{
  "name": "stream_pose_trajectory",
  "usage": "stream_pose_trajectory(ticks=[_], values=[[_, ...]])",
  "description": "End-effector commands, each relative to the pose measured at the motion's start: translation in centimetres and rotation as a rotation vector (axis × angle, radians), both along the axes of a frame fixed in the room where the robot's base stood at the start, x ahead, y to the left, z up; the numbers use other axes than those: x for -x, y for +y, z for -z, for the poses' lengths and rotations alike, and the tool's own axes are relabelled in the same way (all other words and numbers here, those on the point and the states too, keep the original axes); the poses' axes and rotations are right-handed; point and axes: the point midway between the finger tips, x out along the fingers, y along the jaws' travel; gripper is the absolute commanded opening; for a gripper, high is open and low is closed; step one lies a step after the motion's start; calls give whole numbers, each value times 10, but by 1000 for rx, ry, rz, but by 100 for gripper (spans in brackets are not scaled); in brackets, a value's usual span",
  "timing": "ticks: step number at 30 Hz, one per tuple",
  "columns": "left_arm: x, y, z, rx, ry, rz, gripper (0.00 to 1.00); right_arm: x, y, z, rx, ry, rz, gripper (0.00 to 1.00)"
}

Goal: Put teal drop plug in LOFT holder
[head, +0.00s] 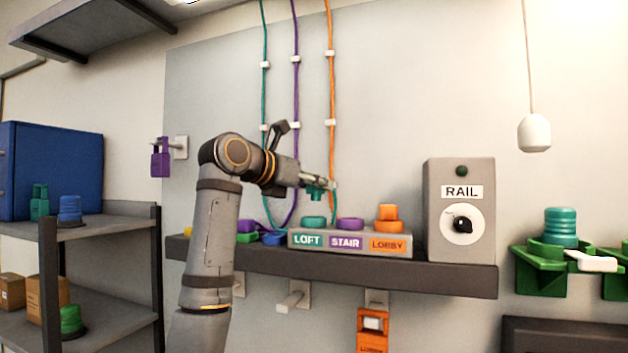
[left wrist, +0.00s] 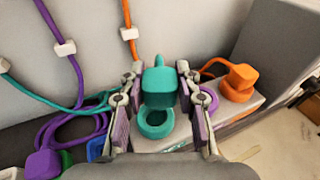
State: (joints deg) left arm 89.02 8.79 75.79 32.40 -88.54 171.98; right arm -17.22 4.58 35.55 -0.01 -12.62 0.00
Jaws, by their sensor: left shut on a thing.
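My left gripper (head: 318,188) is shut on the teal drop plug (head: 315,194) and holds it just above the teal ring of the LOFT holder (head: 312,221). In the left wrist view, the teal plug (left wrist: 159,84) sits between the two fingers, over the teal ring (left wrist: 155,122), with a teal cord trailing to the left. The holder block (head: 350,243) carries LOFT, STAIR and LOBBY labels. The purple STAIR ring (head: 350,224) looks empty. An orange plug (head: 388,212) sits in the LOBBY ring. My right gripper is not in view.
Purple, green and blue plugs lie on the shelf (head: 456,278) left of the holder block. The RAIL box (head: 460,211) stands at the right. Teal, purple and orange cords hang down the wall behind. A lamp (head: 534,133) hangs at the upper right.

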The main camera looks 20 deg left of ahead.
Motion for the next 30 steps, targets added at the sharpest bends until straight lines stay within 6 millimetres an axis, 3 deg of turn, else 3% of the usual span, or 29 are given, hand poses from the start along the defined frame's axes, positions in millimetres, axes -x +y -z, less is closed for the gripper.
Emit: stream_pose_trajectory(ticks=[1, 8, 14, 30], values=[[-3, 2, 0, 0, 1, -1, 1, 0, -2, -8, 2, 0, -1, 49], [-7, 4, 9, 0, 1, 0, 1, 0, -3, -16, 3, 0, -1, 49], [-8, 5, 36, -1, 0, -1, 1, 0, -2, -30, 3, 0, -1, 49], [-7, 4, 50, 0, -2, 0, 1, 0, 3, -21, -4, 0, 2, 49]])
